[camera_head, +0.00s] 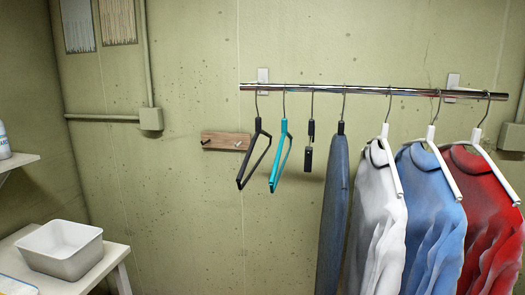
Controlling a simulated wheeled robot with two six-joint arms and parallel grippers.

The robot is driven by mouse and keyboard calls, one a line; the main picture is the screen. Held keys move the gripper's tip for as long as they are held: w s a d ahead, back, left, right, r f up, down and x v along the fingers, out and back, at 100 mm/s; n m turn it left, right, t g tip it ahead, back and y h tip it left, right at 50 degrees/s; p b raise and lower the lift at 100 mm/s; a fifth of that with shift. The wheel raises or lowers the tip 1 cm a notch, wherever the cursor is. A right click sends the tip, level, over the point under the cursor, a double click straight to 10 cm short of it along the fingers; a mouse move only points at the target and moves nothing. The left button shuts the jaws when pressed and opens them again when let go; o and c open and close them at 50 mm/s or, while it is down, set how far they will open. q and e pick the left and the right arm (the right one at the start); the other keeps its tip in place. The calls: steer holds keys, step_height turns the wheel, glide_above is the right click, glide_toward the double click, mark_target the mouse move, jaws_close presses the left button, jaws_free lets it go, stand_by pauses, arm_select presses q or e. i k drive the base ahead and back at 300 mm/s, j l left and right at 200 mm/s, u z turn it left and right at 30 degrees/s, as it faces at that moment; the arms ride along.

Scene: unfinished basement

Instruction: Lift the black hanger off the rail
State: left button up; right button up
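The black hanger (241,178) hangs at the left end of the metal rail (340,87) by its hook, which goes over the bar. It is empty and seen nearly edge-on, tilted a little. A turquoise hanger (275,182) hangs just to its right, close but apart. The rail is fixed to the wall by brackets. Neither of my grippers shows in the head view.
Right along the rail hang a small dark clip hanger (308,158), a dark blue garment (335,215), and white (375,230), blue (432,215) and red (492,210) garments. A wooden hook board (224,141) is on the wall behind. A grey bin (88,258) stands on a white table at lower left.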

mark_target(258, 120)
steer(key=l+z, duration=0.25)
steer(key=l, duration=1.05)
